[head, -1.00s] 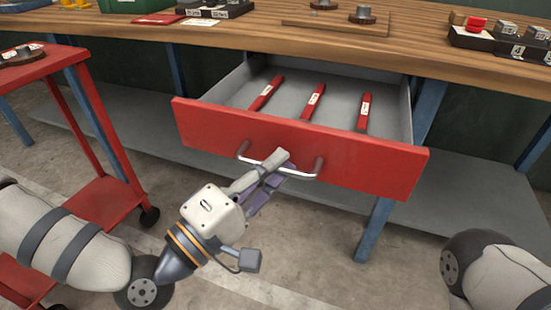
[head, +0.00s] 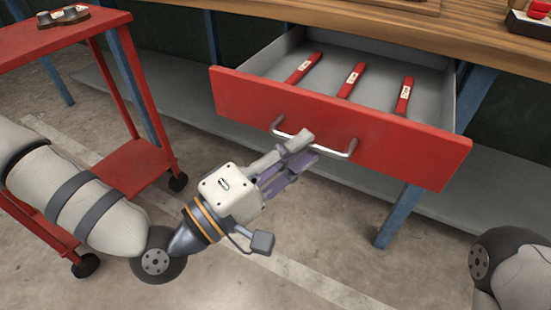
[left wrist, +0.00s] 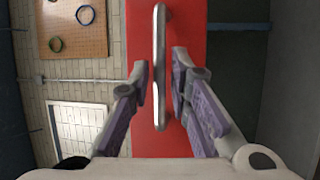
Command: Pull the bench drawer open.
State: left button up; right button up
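The red-fronted bench drawer (head: 390,145) stands pulled out from under the wooden bench, its grey inside showing. A curved metal handle (head: 343,154) runs across its front; it also shows as an upright bar in the left wrist view (left wrist: 160,60). My left gripper (head: 306,149) is at the handle. In the left wrist view its two fingers (left wrist: 160,82) are spread, one on each side of the bar, with gaps and no grip visible. My right gripper is out of view.
Several red labelled tools (head: 352,80) lie in the drawer. A red cart (head: 130,170) stands at the left. A blue bench leg (head: 398,215) stands under the drawer's right side. The concrete floor in front is mostly clear.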

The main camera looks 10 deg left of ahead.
pick_arm(q)
jog(key=v, duration=1)
